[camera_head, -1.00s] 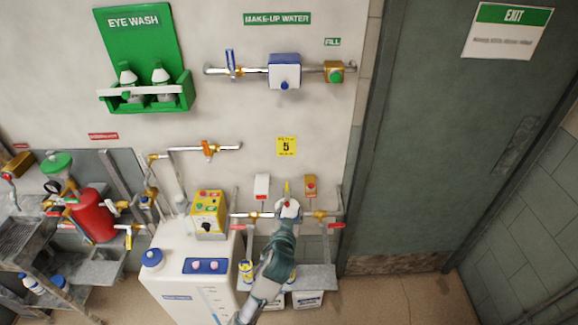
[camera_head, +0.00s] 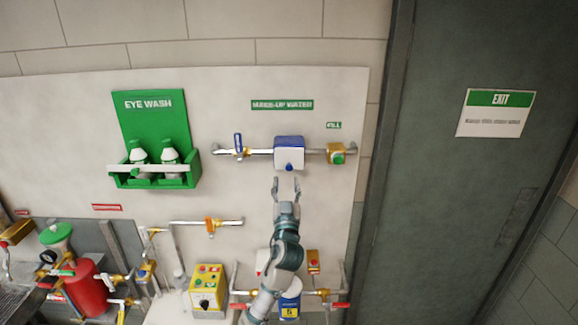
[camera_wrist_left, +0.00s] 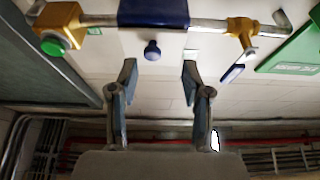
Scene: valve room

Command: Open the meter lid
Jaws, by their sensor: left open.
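The meter is a white box with a blue lid (camera_head: 289,142) on the make-up water pipe on the wall panel. A small blue knob (camera_head: 289,167) sits at its lower front. In the left wrist view the blue lid (camera_wrist_left: 153,12) is at the top, and the blue knob (camera_wrist_left: 152,50) shows below it, between and beyond the fingertips. My left gripper (camera_head: 286,186) is open and empty, just below the meter in the head view; its two fingers (camera_wrist_left: 158,78) are spread apart in the wrist view. The lid looks shut. My right gripper is not in view.
On the same pipe are a blue-handled valve (camera_head: 238,146) to the left and a brass fitting with a green button (camera_head: 338,155) to the right. A green eye wash station (camera_head: 150,120) hangs at left. A grey door (camera_head: 450,200) stands at right.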

